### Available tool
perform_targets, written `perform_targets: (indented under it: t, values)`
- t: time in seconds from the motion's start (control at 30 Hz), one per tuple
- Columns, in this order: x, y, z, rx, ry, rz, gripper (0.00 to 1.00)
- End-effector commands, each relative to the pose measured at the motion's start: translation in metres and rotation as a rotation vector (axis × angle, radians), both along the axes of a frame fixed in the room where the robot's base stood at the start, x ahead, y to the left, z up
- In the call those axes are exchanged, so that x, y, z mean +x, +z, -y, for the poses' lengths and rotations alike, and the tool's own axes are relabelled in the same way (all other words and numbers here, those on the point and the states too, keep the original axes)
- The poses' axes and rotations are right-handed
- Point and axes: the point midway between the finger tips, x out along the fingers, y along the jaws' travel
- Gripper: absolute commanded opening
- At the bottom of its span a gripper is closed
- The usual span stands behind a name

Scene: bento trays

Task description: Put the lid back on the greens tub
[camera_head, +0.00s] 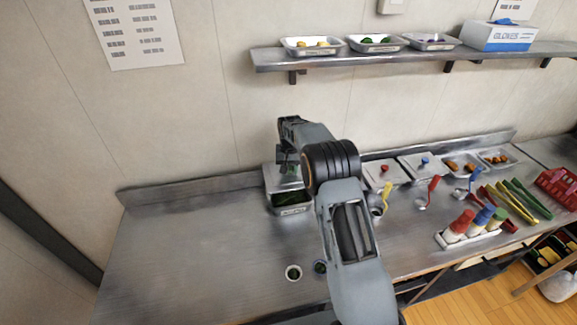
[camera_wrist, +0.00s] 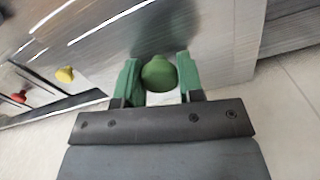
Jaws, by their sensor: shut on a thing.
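The greens tub (camera_head: 293,211) is a steel tub with a label on its front, standing left of the row of tubs. Dark green contents show in its front part. My gripper (camera_head: 287,158) is over the tub's back part, partly hidden by my own arm. In the wrist view my gripper (camera_wrist: 160,84) is shut on the green knob (camera_wrist: 158,73) of a steel lid (camera_wrist: 205,45). The lid also shows over the tub in the head view (camera_head: 279,178). Whether it touches the rim, I cannot tell.
Two lidded tubs, with a red knob (camera_head: 384,168) and a blue knob (camera_head: 424,161), stand to the right. Farther right are ladles, tongs (camera_head: 528,198) and a bottle rack (camera_head: 470,234). Small cups (camera_head: 293,273) sit in front. The counter's left side is clear.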

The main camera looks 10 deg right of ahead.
Motion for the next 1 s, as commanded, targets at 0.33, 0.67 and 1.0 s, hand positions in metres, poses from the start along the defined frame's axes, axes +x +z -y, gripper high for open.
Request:
perform_targets:
  t: [0.33, 0.67, 1.0]
  values:
    - [0.000, -0.047, 0.000, 0.000, 0.000, 0.000, 0.08]
    - [0.000, -0.078, 0.000, 0.000, 0.000, 0.001, 0.08]
    - [0.000, -0.089, 0.000, 0.000, 0.001, 0.001, 0.08]
